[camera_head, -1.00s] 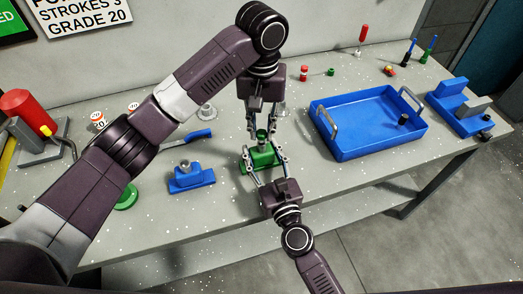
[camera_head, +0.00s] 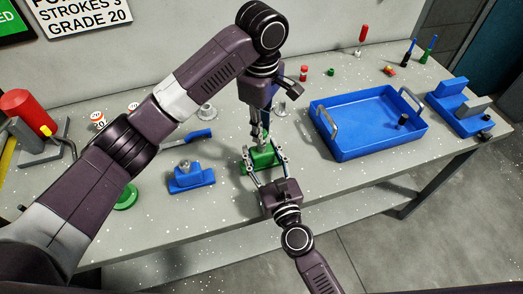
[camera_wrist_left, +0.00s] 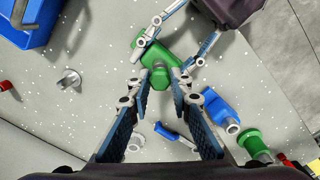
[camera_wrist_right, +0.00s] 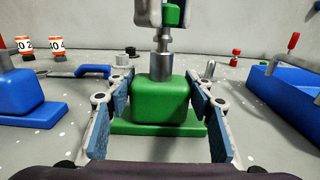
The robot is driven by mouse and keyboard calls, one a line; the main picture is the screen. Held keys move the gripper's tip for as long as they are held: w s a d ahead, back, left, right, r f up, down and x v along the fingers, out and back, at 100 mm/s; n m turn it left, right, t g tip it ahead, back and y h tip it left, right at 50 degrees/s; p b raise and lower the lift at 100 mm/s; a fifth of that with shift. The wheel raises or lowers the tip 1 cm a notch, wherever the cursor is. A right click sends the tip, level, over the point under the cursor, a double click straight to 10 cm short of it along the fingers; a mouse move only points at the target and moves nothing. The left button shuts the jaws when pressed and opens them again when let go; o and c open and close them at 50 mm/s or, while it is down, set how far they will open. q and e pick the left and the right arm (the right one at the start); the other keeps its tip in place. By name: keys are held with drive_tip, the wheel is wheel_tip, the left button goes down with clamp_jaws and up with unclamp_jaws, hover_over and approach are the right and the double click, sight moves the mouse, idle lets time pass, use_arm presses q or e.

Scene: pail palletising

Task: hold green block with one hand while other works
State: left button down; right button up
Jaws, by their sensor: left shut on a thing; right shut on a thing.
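The green block (camera_head: 263,157) stands upright on the bench, with a silver stem rising from its top (camera_wrist_right: 160,66). My right gripper (camera_head: 265,168) reaches in from the front, with one finger on each side of the block, and is shut on it; the right wrist view shows both pads against its sides. My left gripper (camera_head: 257,132) is above the block, shut on a small green cap (camera_wrist_right: 172,14) at the top of the stem. The left wrist view shows this cap (camera_wrist_left: 160,78) between the fingertips. The join between cap and stem is partly hidden by the fingers.
A blue block with a metal piece (camera_head: 190,178) stands to the left. A blue tray (camera_head: 368,140) with grey handles is to the right, with a blue fixture (camera_head: 460,108) beyond it. A blue-handled tool (camera_head: 190,138) lies behind. The front bench strip is mostly clear.

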idle(0.3)
use_arm(q)
drive_tip(key=c, duration=1.7)
unclamp_jaws()
